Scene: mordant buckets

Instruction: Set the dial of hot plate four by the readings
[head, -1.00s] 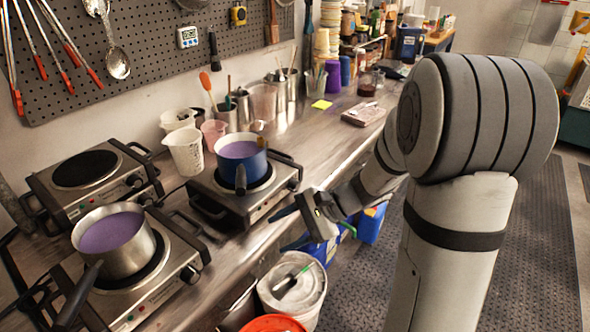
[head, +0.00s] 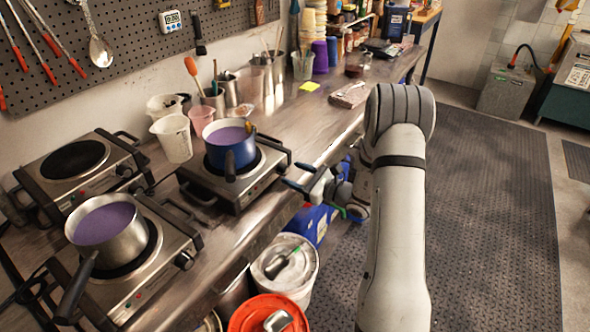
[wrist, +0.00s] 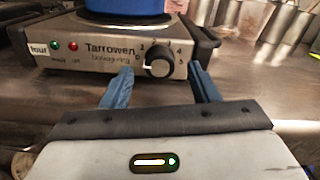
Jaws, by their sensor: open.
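Hot plate four (wrist: 110,45) fills the top of the wrist view, with a "four" label, a green lamp and a red lamp on its front. Its black dial (wrist: 159,63) has printed numbers around it. A pale mark shows at the dial's lower left, towards 0. In the head view the hot plate (head: 240,195) carries a blue pot (head: 217,157) of purple liquid. My gripper (head: 296,175) is open and empty, just in front of the plate's right front. In the wrist view its blue fingers stand either side of the dial, apart from it.
A second hot plate (head: 186,243) with a steel pot (head: 120,255) is at front left, and a bare one (head: 105,187) behind it. Beakers (head: 174,137) stand behind plate four. A timer (head: 171,21) hangs on the pegboard, its digits unreadable. Buckets (head: 301,284) stand below the bench edge.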

